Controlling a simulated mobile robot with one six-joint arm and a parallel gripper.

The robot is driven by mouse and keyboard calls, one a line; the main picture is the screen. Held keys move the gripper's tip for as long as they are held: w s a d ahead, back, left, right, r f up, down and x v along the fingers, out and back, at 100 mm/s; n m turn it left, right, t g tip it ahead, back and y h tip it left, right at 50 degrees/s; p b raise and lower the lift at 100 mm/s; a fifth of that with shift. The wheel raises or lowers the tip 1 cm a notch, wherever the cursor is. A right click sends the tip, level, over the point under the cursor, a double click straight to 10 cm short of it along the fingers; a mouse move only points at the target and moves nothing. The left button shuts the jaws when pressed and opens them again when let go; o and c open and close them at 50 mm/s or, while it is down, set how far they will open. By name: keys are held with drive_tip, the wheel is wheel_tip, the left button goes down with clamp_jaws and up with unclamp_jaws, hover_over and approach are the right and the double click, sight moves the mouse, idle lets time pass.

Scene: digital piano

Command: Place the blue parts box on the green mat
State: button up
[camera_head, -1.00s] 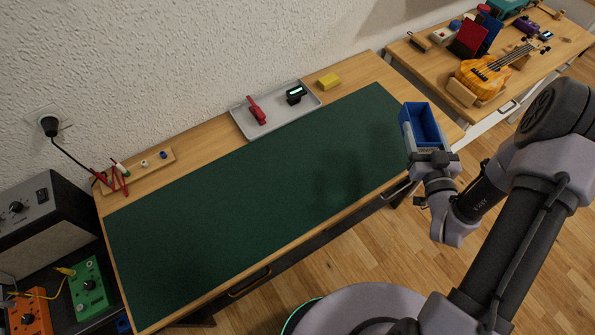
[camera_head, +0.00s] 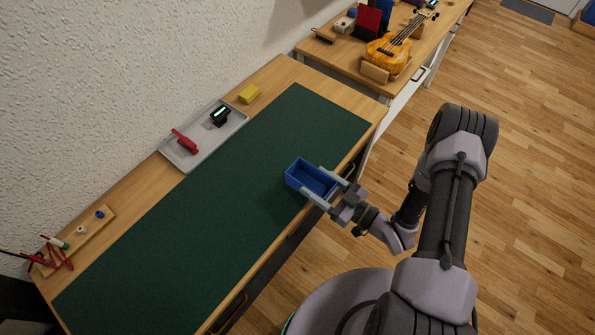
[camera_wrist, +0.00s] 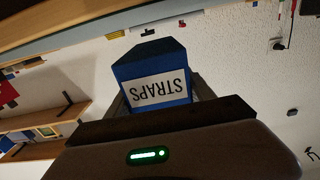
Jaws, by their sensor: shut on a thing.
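The blue parts box (camera_head: 311,177) is an open-topped bin, held upright over the right front part of the green mat (camera_head: 190,215). It also shows in the wrist view (camera_wrist: 155,65), with a white label reading STRAPS. My gripper (camera_head: 325,188) is shut on the box, one finger on each side. The gap between the box bottom and the mat is hard to judge, and the box's underside is hidden. The mat around the box is bare.
A grey tray (camera_head: 190,162) with a red tool (camera_head: 185,141) and a small black device (camera_head: 220,115) lies behind the mat. A yellow block (camera_head: 249,94) is beside it. A wooden rack (camera_head: 85,235) stands at the left back. A ukulele (camera_head: 395,47) is on the far bench.

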sight(307, 162)
drive_tip(key=w+a, duration=0.1)
drive_tip(key=w, duration=0.1)
drive_tip(key=w+a+b, duration=0.1)
drive_tip(key=w, duration=0.2)
drive_tip(key=w+a+f+b, duration=0.1)
drive_tip(key=w, duration=0.1)
drive_tip(key=shift+w, duration=0.4)
wheel_tip(307, 162, down, 4)
drive_tip(key=shift+r+b, duration=0.2)
drive_tip(key=shift+b, duration=0.7)
drive_tip(key=shift+r, duration=0.15)
drive_tip(key=o, duration=1.4)
drive_tip(key=shift+o, duration=0.2)
